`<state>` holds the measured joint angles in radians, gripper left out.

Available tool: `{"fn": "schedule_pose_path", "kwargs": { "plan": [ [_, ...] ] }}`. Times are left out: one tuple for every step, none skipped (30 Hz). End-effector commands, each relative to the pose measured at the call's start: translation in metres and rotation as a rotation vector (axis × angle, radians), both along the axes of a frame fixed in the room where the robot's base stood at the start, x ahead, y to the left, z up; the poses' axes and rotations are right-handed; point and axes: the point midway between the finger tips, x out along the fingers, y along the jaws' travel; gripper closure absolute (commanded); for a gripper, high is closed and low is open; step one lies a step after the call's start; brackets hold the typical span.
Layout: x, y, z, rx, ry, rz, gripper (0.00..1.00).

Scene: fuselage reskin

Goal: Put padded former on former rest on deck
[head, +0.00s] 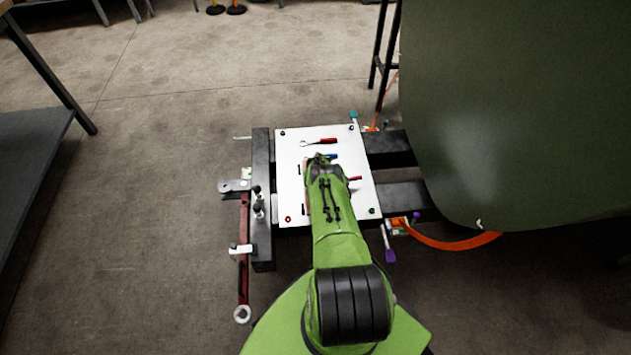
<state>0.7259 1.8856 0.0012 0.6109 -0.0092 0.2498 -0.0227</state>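A white deck panel (292,143) lies on a dark frame in the middle of the head view. Small dark fittings (299,170) stand on its left part; I cannot tell whether they are the former rest. My green arm reaches over the panel from below and covers its middle. A thin brownish edge shows just left of the arm's end, too small to identify. I cannot make out the padded former.
A red-handled tool (327,141), a wrench (306,144) and a blue-handled tool (331,156) lie on the panel. A dark red bar (243,275) hangs at the frame's left. A large green curved skin (510,110) fills the right. Floor at left is clear up to a dark bench (30,150).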

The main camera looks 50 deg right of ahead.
Motion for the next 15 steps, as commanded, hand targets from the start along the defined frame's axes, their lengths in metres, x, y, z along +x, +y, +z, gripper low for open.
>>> {"fn": "schedule_pose_path", "kwargs": {
  "plan": [
    [0.0006,0.0002,0.0,-0.002,-0.002,0.0,1.0],
    [0.0004,0.0006,-0.0006,-0.002,-0.002,0.0,1.0],
    [0.0002,0.0012,-0.0013,-0.002,-0.002,0.0,1.0],
    [0.0,0.0016,-0.0019,-0.002,-0.002,0.001,1.0],
    [-0.0003,0.0021,-0.0025,-0.002,-0.001,0.001,1.0],
    [-0.0005,0.0027,-0.0032,-0.002,-0.001,0.001,1.0],
    [-0.0008,0.003,-0.0038,-0.002,-0.001,0.001,1.0],
    [-0.0009,0.0035,-0.0043,-0.002,-0.001,0.001,1.0],
    [-0.0013,0.0041,-0.0051,-0.002,-0.001,0.001,1.0],
    [-0.0014,0.0044,-0.0056,-0.002,-0.001,0.001,1.0],
    [-0.0017,0.0049,-0.0062,-0.002,-0.001,0.001,1.0],
    [-0.0015,0.0048,-0.006,-0.002,-0.002,0.001,0.46],
    [-0.0016,0.0047,-0.006,-0.002,-0.001,0.001,0.42],
    [-0.0016,0.0048,-0.006,-0.002,-0.001,0.001,0.37],
    [-0.0017,0.0048,-0.0062,-0.002,-0.001,0.001,0.31]
  ]
}}
